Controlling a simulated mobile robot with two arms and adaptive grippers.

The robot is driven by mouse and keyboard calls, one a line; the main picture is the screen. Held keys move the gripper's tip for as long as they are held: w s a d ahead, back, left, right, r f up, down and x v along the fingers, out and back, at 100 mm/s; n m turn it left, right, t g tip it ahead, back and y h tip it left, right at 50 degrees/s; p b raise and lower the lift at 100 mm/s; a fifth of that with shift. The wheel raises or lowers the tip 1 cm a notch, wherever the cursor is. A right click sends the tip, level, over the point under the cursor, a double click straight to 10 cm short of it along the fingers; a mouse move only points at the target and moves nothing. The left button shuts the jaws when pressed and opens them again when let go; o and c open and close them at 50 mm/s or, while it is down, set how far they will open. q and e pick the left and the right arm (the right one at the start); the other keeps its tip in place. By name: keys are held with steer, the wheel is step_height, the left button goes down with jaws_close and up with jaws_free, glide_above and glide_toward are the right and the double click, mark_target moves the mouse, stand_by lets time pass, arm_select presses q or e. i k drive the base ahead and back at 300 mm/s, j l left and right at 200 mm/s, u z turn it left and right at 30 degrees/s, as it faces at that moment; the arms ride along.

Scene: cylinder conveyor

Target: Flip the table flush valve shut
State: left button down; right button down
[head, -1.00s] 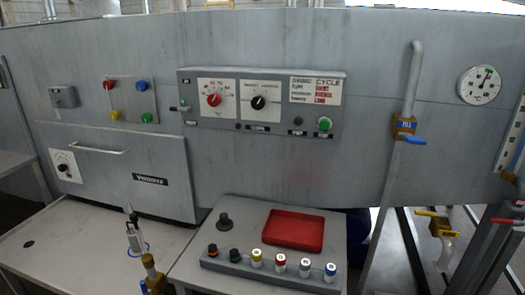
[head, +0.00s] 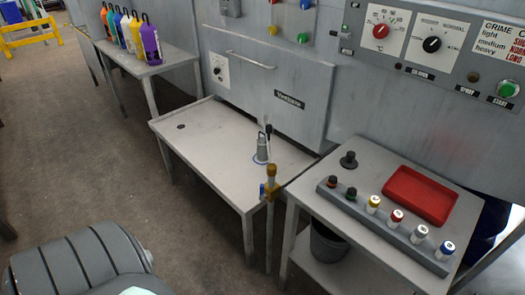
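A brass valve (head: 269,188) sits near the top of a thin upright pipe at the front right corner of the low grey table (head: 200,140). A small blue part, apparently its handle, shows on the valve's left side. It is too small to tell whether the valve is open or shut. A grey cylindrical fitting (head: 261,150) with a dark upright stem stands on the table just behind the valve, with a blue ring at its base. Neither of my grippers is in view.
Right of the valve, a higher table (head: 345,200) carries a red tray (head: 420,194) and a rack of capped vials (head: 385,225). A dark bucket (head: 328,245) stands below. Coloured bottles (head: 130,38) stand on the back left bench. The floor (head: 90,165) at left is open.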

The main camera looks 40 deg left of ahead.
mark_target(261, 195)
steer(key=i+j+u, duration=0.1)
steer(key=u, duration=0.35)
steer(key=i+j+u, duration=0.1)
steer(key=u, duration=0.35)
steer(key=i+u, duration=0.1)
steer(key=u, duration=0.35)
